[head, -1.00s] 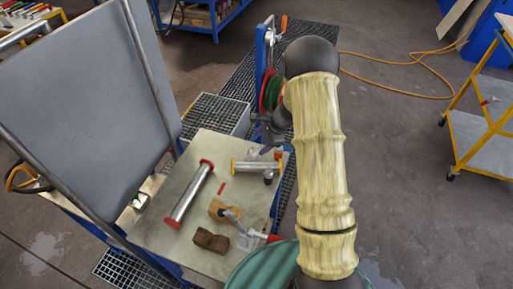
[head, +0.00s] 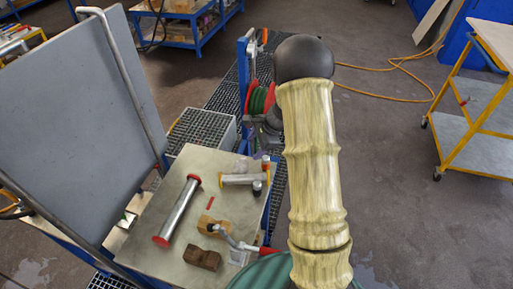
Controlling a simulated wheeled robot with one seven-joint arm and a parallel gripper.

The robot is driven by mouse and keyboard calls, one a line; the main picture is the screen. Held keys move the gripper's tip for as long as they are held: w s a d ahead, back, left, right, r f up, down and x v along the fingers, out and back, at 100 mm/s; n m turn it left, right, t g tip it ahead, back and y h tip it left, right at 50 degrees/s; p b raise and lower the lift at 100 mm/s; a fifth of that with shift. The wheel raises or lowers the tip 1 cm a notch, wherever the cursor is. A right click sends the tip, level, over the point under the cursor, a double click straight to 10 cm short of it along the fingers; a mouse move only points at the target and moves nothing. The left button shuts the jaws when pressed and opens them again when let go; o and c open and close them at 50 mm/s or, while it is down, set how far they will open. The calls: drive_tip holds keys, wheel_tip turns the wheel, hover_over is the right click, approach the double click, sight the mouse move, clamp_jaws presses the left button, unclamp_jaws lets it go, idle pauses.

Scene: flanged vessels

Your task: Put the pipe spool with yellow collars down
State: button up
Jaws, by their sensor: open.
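The pipe spool with yellow collars (head: 240,180) lies on its side on the grey bench top (head: 160,262), near its far right edge. Its left collar shows; its right end is partly crowded by a small dark piece. No gripper fingers show on or around the spool.
A longer spool with red collars (head: 179,210) lies left of it. A wooden V-block (head: 214,226), a brown block (head: 203,258) and a red-handled clamp (head: 232,240) are nearer. A large grey panel (head: 75,120) stands at left. A yellow trolley (head: 470,115) is at right.

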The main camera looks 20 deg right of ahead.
drive_tip(key=s+a+r+n+h, duration=0.2)
drive_tip(key=s+r+n, duration=0.3)
drive_tip(key=s+n, duration=0.3)
drive_tip(key=s+a+r+n+h, duration=0.2)
drive_tip(key=s+r+n, duration=0.4)
drive_tip(key=s, duration=0.9)
drive_tip(key=n, duration=0.3)
drive_tip(key=shift+a+r+n+h, duration=0.15)
drive_tip(key=shift+a+n+h, duration=0.15)
drive_tip(key=shift+a, duration=0.05)
